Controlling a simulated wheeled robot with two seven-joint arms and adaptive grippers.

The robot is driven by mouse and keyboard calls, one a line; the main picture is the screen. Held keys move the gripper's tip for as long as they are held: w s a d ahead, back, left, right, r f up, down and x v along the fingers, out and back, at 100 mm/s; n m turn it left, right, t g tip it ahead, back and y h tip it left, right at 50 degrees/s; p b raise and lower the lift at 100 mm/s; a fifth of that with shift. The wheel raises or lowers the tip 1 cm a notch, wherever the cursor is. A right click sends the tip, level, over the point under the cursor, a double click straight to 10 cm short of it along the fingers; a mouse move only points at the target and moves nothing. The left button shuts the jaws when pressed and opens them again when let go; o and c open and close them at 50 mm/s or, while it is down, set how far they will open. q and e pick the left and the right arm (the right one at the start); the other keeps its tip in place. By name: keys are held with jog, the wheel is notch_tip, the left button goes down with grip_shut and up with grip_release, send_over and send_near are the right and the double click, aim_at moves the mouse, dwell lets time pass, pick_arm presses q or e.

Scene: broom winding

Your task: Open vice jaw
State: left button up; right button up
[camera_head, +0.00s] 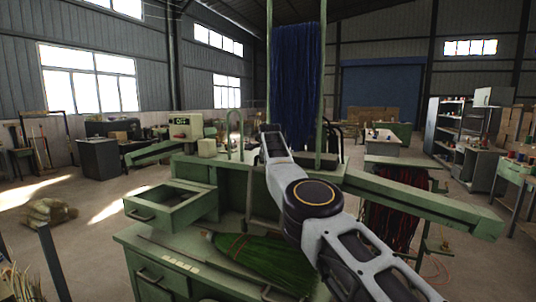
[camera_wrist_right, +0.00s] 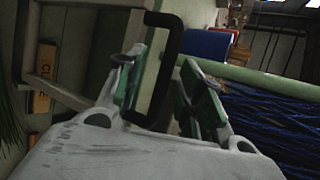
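In the right wrist view, a black U-shaped handle (camera_wrist_right: 176,55) stands beside a grey metal frame (camera_wrist_right: 75,95), which may be part of the vice. My right gripper (camera_wrist_right: 163,70) has its green-padded fingers apart, one on each side of the handle. I cannot tell whether either pad touches it. An orange label (camera_wrist_right: 45,75) with partly readable letters, seemingly "CLOSE", is beyond the frame. In the head view, my right arm reaches from the lower right over the green machine (camera_head: 210,250) and hides most of the handle area. The vice jaw is not clearly visible. My left gripper is out of view.
A green broom head (camera_head: 265,258) lies on the machine top. An open green drawer (camera_head: 170,207) juts out at left. Blue fibres (camera_head: 298,85) hang behind my arm, and a green beam (camera_head: 430,203) extends right.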

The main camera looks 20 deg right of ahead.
jog(key=shift+s+a+r, duration=0.1)
jog(key=shift+s+a, duration=0.05)
jog(key=shift+s, duration=0.3)
jog(key=shift+v, duration=2.6)
